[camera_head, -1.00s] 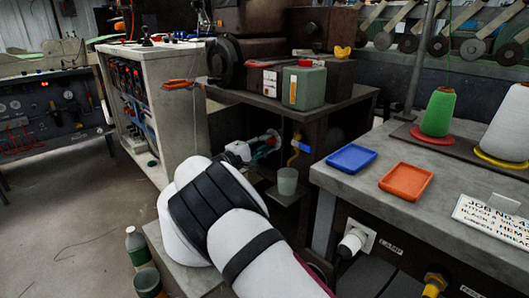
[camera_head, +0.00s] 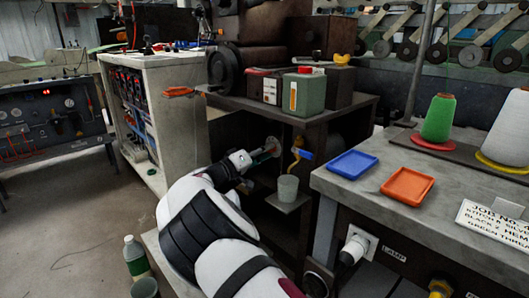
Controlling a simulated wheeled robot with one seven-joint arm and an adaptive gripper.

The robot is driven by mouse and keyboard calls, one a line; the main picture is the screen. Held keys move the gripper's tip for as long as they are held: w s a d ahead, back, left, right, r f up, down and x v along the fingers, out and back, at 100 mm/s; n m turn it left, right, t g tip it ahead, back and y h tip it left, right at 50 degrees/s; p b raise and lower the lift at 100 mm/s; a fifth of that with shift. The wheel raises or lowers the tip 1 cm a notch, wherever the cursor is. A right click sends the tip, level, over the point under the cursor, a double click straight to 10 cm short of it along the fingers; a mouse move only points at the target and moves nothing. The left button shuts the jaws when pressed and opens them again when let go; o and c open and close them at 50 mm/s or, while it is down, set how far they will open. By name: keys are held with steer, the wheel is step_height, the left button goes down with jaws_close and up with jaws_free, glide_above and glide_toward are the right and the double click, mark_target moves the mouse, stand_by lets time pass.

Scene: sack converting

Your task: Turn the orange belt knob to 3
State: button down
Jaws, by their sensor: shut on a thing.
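My gripper (camera_head: 264,155) is at the dark recess under the machine's shelf, at the end of my white arm. Its fingers are shut at a small round dial (camera_head: 273,145) on the recess wall. They cover the orange belt knob, so I cannot make out its pointer or any numbers.
A pipe with a yellow valve and blue lever (camera_head: 305,155) is close right of my gripper, above a grey cup (camera_head: 288,188) on a small ledge. A green canister (camera_head: 304,92) stands on the shelf above. A bench with blue (camera_head: 353,164) and orange (camera_head: 407,188) trays is at right.

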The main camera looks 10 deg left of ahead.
steer(key=shift+f, duration=0.15)
stand_by(0.3)
steer(key=c, duration=1.3)
jaws_free()
steer(key=v, duration=1.2)
